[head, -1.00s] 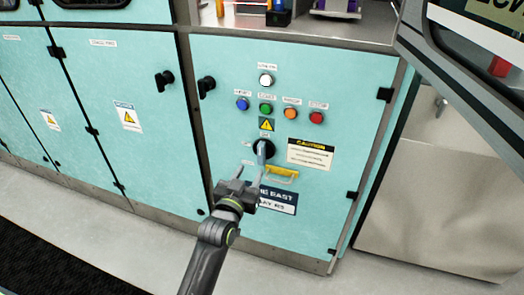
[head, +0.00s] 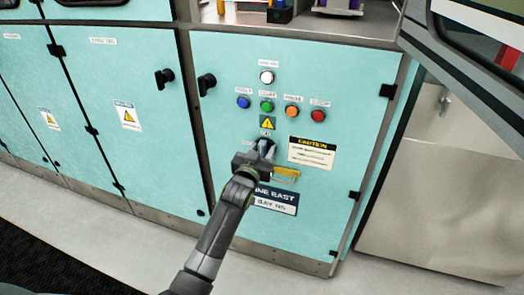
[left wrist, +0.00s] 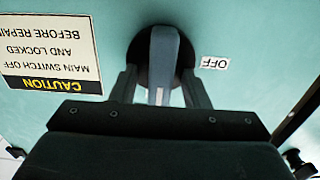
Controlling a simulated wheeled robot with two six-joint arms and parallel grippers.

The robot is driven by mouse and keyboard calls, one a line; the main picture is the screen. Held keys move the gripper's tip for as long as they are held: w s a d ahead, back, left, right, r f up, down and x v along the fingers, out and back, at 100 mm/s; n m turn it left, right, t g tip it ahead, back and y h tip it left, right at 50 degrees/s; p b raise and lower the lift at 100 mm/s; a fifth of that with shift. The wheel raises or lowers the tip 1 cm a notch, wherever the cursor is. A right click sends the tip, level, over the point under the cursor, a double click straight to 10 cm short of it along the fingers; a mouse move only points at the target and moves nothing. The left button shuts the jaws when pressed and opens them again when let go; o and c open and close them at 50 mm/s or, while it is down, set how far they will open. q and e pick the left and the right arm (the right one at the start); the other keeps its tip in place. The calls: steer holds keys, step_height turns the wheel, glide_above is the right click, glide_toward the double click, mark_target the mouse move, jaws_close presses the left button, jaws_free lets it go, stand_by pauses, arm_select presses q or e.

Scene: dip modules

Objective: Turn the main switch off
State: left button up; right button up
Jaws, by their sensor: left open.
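The main switch (head: 268,146) is a grey-blue handle on a black round base on the turquoise cabinet door, below the yellow warning sign. In the left wrist view, which is upside down, the handle (left wrist: 163,50) stands upright in the picture, with the OFF label (left wrist: 215,63) beside the base. My left gripper (head: 259,156) is open, its fingers on either side of the handle in the left wrist view (left wrist: 160,82). I cannot tell whether either finger touches it. In the head view the gripper hides part of the switch. My right gripper is not in view.
Above the switch are a white lamp (head: 266,77) and blue, green, orange and red buttons. A yellow piece (head: 287,173) sits just below the switch, partly behind the gripper. A caution plate (head: 313,151) is at its right. A black door handle (head: 207,83) sticks out at upper left.

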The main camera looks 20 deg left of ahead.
arm_select(q)
steer(key=shift+c, duration=0.4)
jaws_close()
